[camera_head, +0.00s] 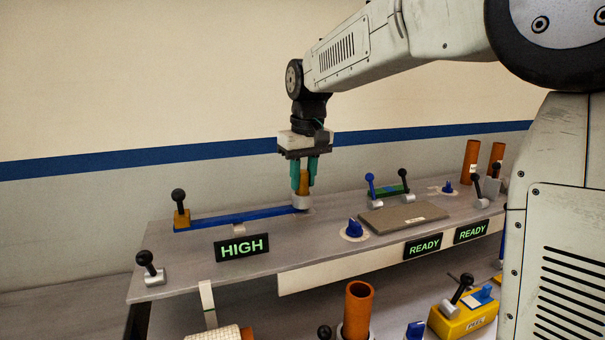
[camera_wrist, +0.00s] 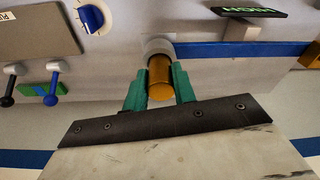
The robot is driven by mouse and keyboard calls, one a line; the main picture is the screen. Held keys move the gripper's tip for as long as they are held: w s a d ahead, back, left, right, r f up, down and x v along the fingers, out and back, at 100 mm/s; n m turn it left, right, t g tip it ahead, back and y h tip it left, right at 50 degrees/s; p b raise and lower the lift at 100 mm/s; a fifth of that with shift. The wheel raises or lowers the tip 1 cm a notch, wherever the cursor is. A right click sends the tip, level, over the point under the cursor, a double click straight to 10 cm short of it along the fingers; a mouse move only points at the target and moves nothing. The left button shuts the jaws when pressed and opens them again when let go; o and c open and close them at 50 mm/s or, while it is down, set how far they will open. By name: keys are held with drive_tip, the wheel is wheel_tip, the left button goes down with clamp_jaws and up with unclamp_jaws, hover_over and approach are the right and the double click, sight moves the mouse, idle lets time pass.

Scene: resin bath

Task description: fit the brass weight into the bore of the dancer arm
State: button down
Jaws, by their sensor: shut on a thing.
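The brass weight (camera_head: 303,183) is an amber-gold cylinder, held upright between the green fingers of my gripper (camera_head: 304,187). The dancer arm (camera_head: 235,217) is a long blue bar on the grey bench top, with a pale grey round socket (camera_head: 301,202) at its right end. The weight's lower end is right at this socket. In the wrist view, the weight (camera_wrist: 159,84) lies between both fingers and meets the grey socket (camera_wrist: 158,47); the blue bar (camera_wrist: 230,50) runs off to the right. The bore's opening is hidden, so I cannot tell how deep the weight sits.
A black-knobbed lever (camera_head: 180,205) stands at the bar's left end. A HIGH sign (camera_head: 241,247) is in front of the bar. To the right are a blue knob (camera_head: 354,229), a flat grey plate (camera_head: 404,217) and levers (camera_head: 371,188). Orange tubes (camera_head: 471,161) stand at the far right.

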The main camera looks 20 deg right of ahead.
drive_tip(key=shift+f, duration=0.25)
drive_tip(key=c, duration=1.1)
unclamp_jaws()
drive_tip(key=shift+o, duration=0.2)
drive_tip(key=r, duration=0.5)
drive_tip(key=s+r, duration=0.1)
drive_tip(key=r, duration=0.1)
drive_tip(key=shift+d+r, duration=0.1)
drive_tip(key=shift+r, duration=0.25)
